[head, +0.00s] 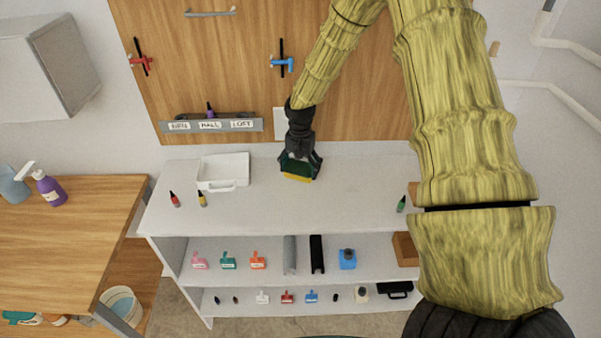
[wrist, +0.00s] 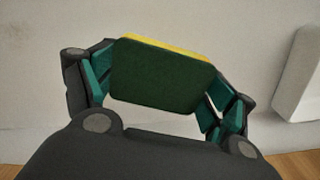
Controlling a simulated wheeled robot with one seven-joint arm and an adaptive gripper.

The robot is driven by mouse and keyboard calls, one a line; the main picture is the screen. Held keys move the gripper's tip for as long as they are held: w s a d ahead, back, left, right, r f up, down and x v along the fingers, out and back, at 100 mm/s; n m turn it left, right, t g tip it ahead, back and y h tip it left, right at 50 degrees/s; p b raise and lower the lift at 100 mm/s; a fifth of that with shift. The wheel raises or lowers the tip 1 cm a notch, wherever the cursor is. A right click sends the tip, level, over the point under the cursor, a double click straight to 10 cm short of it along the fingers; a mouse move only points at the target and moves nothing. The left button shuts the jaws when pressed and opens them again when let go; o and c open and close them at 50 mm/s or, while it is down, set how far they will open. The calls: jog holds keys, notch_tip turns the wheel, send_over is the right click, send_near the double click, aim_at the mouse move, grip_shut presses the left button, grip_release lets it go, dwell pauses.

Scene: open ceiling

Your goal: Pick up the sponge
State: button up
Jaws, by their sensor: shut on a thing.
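The sponge (head: 296,172) is green on one face and yellow on the other. It is between the fingers of my gripper (head: 299,164), at the top of the white shelf unit. In the wrist view the sponge (wrist: 160,77) fills the space between the two teal-padded fingers of my gripper (wrist: 158,88), with its dark green face toward the camera and a yellow edge along its top. My gripper is shut on it. In the head view I cannot tell whether the sponge touches the shelf top or is just above it.
A white tray (head: 223,184) stands left of my gripper on the shelf top (head: 300,213), with small red (head: 174,199) and yellow (head: 202,198) bottles nearby. A green bottle (head: 402,204) stands at the right. A labelled rack (head: 211,126) hangs on the wooden wall panel behind.

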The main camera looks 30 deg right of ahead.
jog(key=shift+r+b, duration=0.55)
jog(key=shift+r, duration=0.3)
jog(key=s+b, duration=0.1)
jog(key=s, duration=0.4)
jog(key=s+a+r+b, duration=0.1)
jog(key=s+b, duration=0.1)
jog(key=s, duration=0.3)
jog(key=s+a+b, duration=0.1)
jog(key=s+b, duration=0.1)
jog(key=s, duration=0.4)
jog(key=shift+a+r, duration=0.25)
jog(key=shift+r, duration=0.1)
jog(key=shift+c, duration=1)
